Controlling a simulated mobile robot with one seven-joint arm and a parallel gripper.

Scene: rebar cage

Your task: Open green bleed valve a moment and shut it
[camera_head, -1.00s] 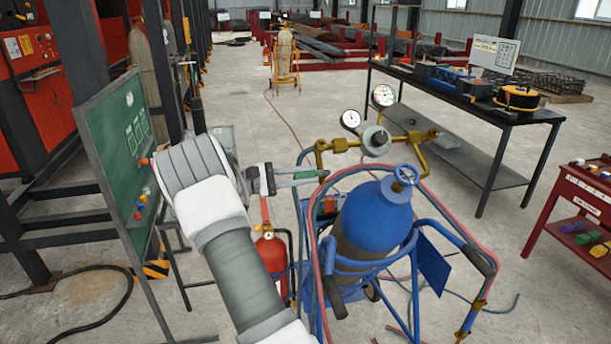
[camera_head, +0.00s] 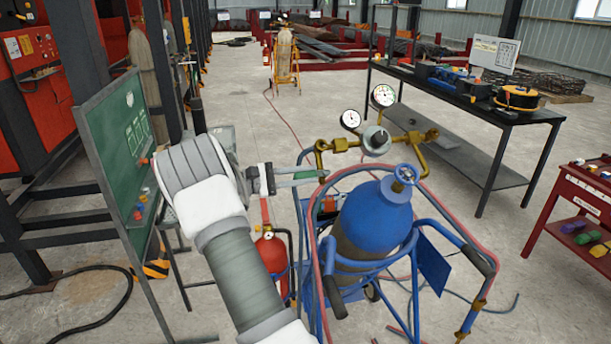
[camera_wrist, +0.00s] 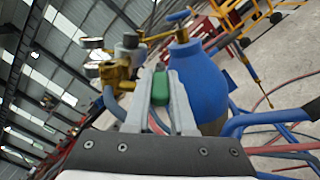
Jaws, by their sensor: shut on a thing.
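The green bleed valve handle (camera_wrist: 160,88) shows in the wrist view between the two grey fingers of my gripper (camera_wrist: 159,74). The fingers are shut on it, one on each side. The blue gas cylinder (camera_head: 376,215) stands behind and right of the fingers, with a blue handwheel (camera_head: 405,175) on top. Two round gauges (camera_head: 350,120) (camera_head: 383,96) stand above the regulator.
The blue cart frame (camera_head: 455,240) and red hose (camera_head: 345,174) surround the cylinder. A red fire extinguisher (camera_head: 272,252) stands below my wrist. A green board (camera_head: 120,150) is close on the left. A black workbench (camera_head: 470,100) and red cabinet (camera_head: 575,215) stand right.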

